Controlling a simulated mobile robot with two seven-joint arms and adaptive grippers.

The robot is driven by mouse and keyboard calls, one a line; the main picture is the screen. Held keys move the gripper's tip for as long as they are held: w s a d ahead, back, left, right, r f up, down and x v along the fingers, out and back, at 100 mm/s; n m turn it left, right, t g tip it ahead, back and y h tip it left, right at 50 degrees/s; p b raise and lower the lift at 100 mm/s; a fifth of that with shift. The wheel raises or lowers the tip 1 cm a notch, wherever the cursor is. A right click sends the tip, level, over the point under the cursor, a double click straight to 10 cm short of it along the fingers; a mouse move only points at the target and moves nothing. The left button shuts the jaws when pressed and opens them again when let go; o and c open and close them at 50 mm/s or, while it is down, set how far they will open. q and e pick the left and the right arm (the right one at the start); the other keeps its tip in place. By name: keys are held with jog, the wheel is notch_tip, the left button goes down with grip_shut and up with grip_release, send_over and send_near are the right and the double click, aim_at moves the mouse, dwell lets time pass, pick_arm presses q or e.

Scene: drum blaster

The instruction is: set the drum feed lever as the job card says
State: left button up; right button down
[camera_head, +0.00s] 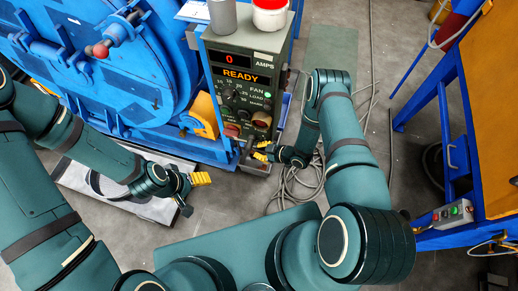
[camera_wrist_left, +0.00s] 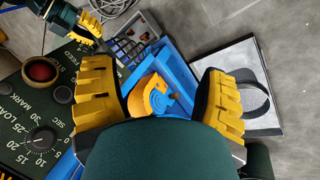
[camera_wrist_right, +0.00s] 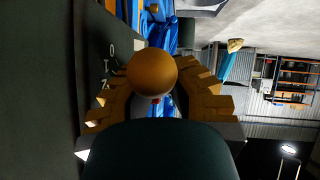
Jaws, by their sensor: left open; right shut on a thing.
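The grey-green control panel (camera_head: 240,90) stands at top centre. It shows a red 0 above AMPS, READY, a FAN dial and LOAD and MARK lettering. My right gripper (camera_head: 262,151) is at the panel's lower front, shut on a round orange-brown ball knob (camera_wrist_right: 152,70), seen between its fingers in the right wrist view. The lever's shaft is hidden, and I cannot read its setting. My left gripper (camera_head: 197,193) is open and empty, left of and below the panel. The left wrist view shows the panel's dial (camera_wrist_left: 41,138) and red button (camera_wrist_left: 40,70). I see no readable job card.
The blue drum machine (camera_head: 110,70) fills the upper left, with an orange bracket (camera_head: 203,113) beside the panel. A grey can (camera_head: 222,16) and a red-and-white tub (camera_head: 269,13) stand on the panel. Cables (camera_head: 300,185) lie on the floor. A blue frame (camera_head: 440,115) stands right.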

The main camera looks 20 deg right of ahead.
jog(key=shift+r+g+h+p, duration=0.7)
jog(key=shift+h, duration=0.3)
pick_arm(q)
jog(key=shift+w+a+r+p, duration=0.1)
jog(key=shift+w+r+p, duration=0.15)
jog(key=shift+r, duration=0.45)
jog(key=shift+w+r+p, duration=0.2)
jog(key=shift+w+r, duration=0.05)
jog(key=shift+r, duration=0.45)
pick_arm(e)
jog(key=shift+a+r+n+g+h, duration=0.1)
jog(key=shift+r+n+g+h, duration=0.25)
jog(key=shift+g+h, duration=0.7)
jog(key=shift+h, duration=0.25)
jog(key=c, duration=1)
grip_release()
jog(key=shift+r, duration=0.15)
jog(key=v, duration=1.1)
jog(key=shift+s+r, duration=0.3)
